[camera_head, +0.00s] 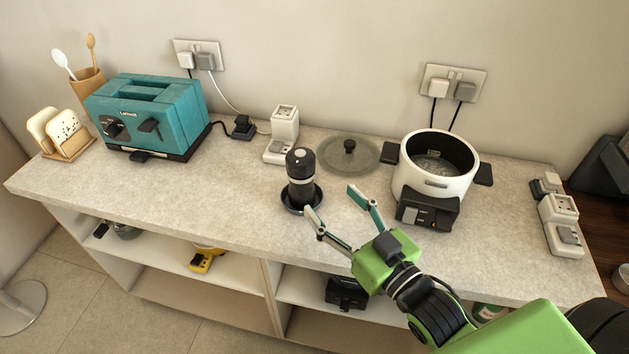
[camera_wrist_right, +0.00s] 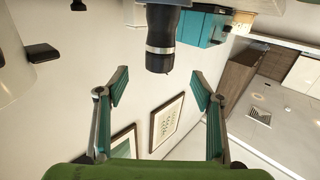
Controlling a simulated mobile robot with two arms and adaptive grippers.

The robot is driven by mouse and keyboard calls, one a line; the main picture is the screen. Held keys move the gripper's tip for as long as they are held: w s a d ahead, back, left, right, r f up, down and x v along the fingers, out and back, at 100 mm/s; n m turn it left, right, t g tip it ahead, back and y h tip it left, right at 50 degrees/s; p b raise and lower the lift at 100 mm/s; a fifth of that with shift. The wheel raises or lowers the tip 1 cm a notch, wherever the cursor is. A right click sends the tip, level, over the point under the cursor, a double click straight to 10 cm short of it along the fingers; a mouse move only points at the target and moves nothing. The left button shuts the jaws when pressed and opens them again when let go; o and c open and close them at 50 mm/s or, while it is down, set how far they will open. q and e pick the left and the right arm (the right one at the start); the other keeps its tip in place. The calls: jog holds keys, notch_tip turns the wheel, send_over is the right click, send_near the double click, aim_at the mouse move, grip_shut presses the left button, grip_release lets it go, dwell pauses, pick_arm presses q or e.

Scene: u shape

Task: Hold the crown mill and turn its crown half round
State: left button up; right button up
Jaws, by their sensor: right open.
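The crown mill (camera_head: 301,178) is a black cylinder with a silver band and a rounded black crown. It stands upright on a small dark round dish (camera_head: 318,196) near the middle of the counter. My right gripper (camera_head: 329,199) is open and empty, just to the right of the mill, its fingers pointing towards it. In the right wrist view the mill (camera_wrist_right: 161,38) shows at the top, beyond and between the two spread fingers (camera_wrist_right: 157,90), and is not touched. The left gripper is out of view.
A white pot cooker (camera_head: 450,180) stands right of the mill, with a glass lid (camera_head: 367,156) behind. A white socket block (camera_head: 283,133) is close behind the mill. A teal toaster (camera_head: 175,109) stands at the left. The counter (camera_head: 225,197) is clear left of the mill.

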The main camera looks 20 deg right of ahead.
aim_at(308, 175)
jog(key=x, duration=0.1)
jog(key=p+x, duration=0.1)
jog(key=x, duration=0.3)
jog(key=shift+w+r+p, duration=0.1)
jog(key=shift+r+p, duration=0.2)
jog(key=shift+r, duration=0.05)
jog(key=p+x, duration=0.1)
jog(key=x, duration=0.5)
jog(key=shift+f, duration=0.15)
jog(key=shift+w+a, duration=0.15)
jog(key=shift+w, duration=0.5)
jog(key=shift+w+a+f, duration=0.1)
jog(key=shift+w, duration=0.05)
grip_shut()
jog(key=c, duration=1.1)
grip_release()
jog(key=c, duration=0.5)
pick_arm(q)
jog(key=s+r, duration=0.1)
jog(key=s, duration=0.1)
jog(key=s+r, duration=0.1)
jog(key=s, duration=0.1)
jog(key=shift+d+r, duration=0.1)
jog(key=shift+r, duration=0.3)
